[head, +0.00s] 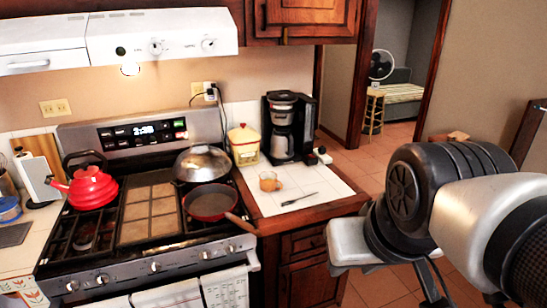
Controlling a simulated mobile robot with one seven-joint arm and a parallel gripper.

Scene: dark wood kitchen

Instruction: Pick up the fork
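A thin dark utensil, which looks like the fork (299,199), lies flat on the white-tiled counter (320,187) right of the stove. Its small size makes the tines hard to make out. My arm shows at the right side of the picture, to the right of the counter and apart from the fork.
A coffee maker (289,127) and a yellow canister (243,146) stand behind the mug. On the stove left of the counter are a red pan (211,203), its handle reaching toward the counter, a domed lid (202,163) and a red kettle (91,188). Tiled floor (385,289) shows at right.

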